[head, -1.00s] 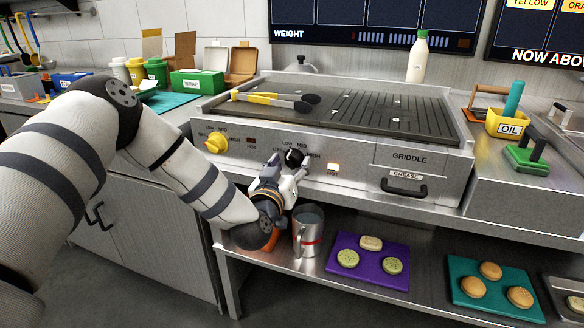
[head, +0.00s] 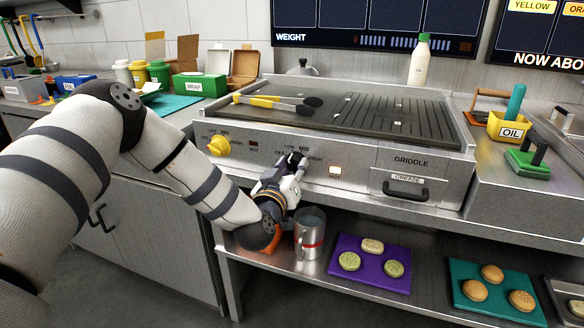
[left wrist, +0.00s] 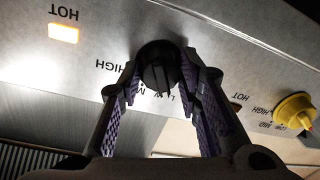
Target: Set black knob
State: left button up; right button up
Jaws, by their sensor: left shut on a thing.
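The black knob (head: 297,158) is on the front panel of the griddle, between the yellow knob and the lit HOT light. My left gripper (head: 292,168) reaches up to it from below and is shut on it. In the left wrist view, which is upside down, the black knob (left wrist: 160,66) sits between the two fingers of my left gripper (left wrist: 163,76), one on each side. LOW, MID and HIGH labels surround the knob, partly hidden by the fingers. My right gripper is not in view.
The yellow knob (head: 218,146) is to the left on the same panel. The lit HOT light (head: 335,171) and the grease drawer handle (head: 405,190) are to the right. A metal pitcher (head: 309,236) stands on the shelf below my gripper, near a purple board (head: 372,280).

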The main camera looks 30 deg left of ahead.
pick_arm(q)
jog(key=n, duration=0.3)
jog(key=shift+n+h+p, duration=0.4)
jog(key=shift+n+p, duration=0.05)
jog(key=shift+n, duration=1.55)
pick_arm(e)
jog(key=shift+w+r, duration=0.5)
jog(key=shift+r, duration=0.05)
pick_arm(q)
jog(key=o, duration=1.1)
jog(key=shift+o, duration=0.2)
jog(key=v, duration=1.2)
jog(key=shift+r, duration=0.3)
jog(key=shift+d, duration=0.1)
